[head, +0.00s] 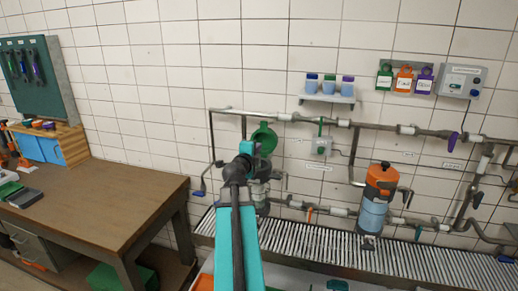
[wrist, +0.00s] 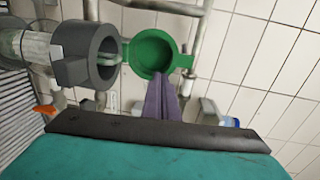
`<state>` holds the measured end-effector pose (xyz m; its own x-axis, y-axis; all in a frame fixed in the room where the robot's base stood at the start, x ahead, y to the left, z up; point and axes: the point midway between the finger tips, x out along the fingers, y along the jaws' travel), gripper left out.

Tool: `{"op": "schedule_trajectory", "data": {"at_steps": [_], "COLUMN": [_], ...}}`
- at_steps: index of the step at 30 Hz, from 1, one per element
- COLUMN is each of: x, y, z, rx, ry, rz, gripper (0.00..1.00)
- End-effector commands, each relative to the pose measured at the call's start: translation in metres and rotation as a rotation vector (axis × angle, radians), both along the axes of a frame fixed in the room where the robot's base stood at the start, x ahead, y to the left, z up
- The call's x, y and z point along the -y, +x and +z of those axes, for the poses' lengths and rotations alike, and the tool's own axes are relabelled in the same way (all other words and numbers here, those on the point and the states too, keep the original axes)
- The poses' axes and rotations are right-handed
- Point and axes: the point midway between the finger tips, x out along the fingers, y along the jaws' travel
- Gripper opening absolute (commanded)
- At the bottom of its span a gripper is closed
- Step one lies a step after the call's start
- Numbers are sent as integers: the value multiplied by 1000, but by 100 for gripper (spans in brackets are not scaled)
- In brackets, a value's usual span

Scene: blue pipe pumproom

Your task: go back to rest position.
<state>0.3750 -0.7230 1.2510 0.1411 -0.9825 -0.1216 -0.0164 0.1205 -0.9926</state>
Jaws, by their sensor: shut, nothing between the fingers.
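My gripper (wrist: 163,82) shows in the wrist view as two purple-grey fingers pressed together with nothing between them. Its tips point at the open green lid (wrist: 153,53) of a grey filter housing (wrist: 86,52); I cannot tell whether they touch it. In the head view my teal arm reaches forward from the bottom centre toward the wall pipes, and its dark wrist hides the fingers. The green lid (head: 265,139) stands raised just beyond the wrist. The housing (head: 262,190) below it is partly hidden by my arm.
A wooden workbench (head: 95,205) stands at left. Pipes (head: 290,117) run along the tiled wall above a slatted grate (head: 325,243). An orange-topped blue canister (head: 375,205) stands at right. A shelf (head: 328,99) with small jars hangs above. Open air lies between bench and arm.

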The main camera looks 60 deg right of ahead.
Motion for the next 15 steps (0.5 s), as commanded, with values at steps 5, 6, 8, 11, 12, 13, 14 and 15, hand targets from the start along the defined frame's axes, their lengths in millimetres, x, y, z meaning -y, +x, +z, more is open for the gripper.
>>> {"op": "schedule_trajectory", "data": {"at_steps": [5,6,8,11,12,13,14,15], "x": [-8,-8,-8,-8,-8,-8,-8,-8], "y": [-1,-1,-1,-1,-1,-1,0,0], "z": [1,1,1,1,1,1,1,1], "rx": [0,0,0,0,0,0,0,0], "ry": [0,0,0,1,1,1,1,1], "rz": [0,0,0,0,0,1,1,1], "gripper": [0,0,0,0,0,0,0,0]}}
